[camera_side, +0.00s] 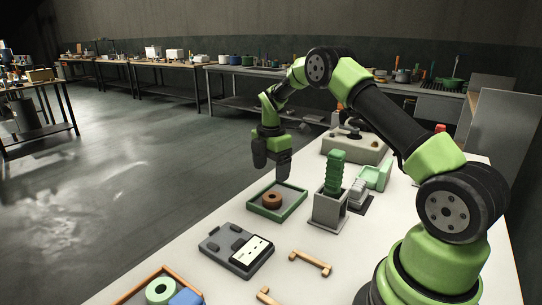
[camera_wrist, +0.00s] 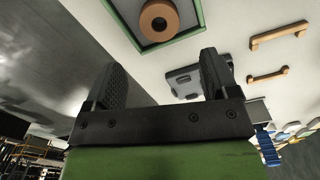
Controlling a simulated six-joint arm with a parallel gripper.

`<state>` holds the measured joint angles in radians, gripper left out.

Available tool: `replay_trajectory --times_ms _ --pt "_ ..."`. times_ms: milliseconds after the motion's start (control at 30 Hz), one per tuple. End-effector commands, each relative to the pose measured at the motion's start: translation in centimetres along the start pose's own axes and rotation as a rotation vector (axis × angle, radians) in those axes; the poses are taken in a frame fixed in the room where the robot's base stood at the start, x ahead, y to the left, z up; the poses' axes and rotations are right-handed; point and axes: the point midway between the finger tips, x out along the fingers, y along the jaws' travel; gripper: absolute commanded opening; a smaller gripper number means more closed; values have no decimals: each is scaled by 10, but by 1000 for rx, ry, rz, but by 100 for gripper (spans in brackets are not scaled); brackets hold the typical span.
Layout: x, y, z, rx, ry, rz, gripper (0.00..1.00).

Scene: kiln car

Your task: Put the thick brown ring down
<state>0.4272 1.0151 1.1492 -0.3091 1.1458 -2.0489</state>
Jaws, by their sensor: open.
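The thick brown ring (camera_side: 272,199) lies flat inside a shallow tray with a green rim (camera_side: 300,203) on the white table. In the wrist view the ring (camera_wrist: 158,21) shows beyond my fingers, inside the green-rimmed tray (camera_wrist: 126,33), with its hole facing me. My gripper (camera_side: 271,172) hangs above the tray, fingers pointing down. It is open and empty, with clear space between the ring and the fingertips. In the wrist view the two dark fingers of my gripper (camera_wrist: 164,80) stand apart with nothing between them.
A grey box (camera_side: 328,209) holding a stack of green pieces stands right of the tray. A grey device (camera_side: 235,250) with a white panel lies in front. Wooden handles (camera_side: 310,262) lie nearby. An orange-rimmed tray (camera_side: 140,287) holds a pale green ring and a blue piece.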

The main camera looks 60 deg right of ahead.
Motion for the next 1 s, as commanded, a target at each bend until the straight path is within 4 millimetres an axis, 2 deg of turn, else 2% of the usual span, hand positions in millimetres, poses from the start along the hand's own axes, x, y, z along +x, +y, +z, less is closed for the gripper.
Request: replay_trajectory --times_ms 100,267,367,467,533,700,800,900,1000 --pt "-22 1 0 1 0 4 80" --pt "-37 0 0 3 0 3 80" --pt "-54 -2 -7 44 3 22 80" --pt "-84 -10 -24 152 17 68 80" --pt "-112 -23 -40 266 38 110 80" --pt "-173 -71 -79 584 136 208 80" --pt "-198 -107 -97 771 217 246 80" --pt "-214 -146 -112 956 314 267 80" --pt "-222 -187 -122 1141 422 266 80"
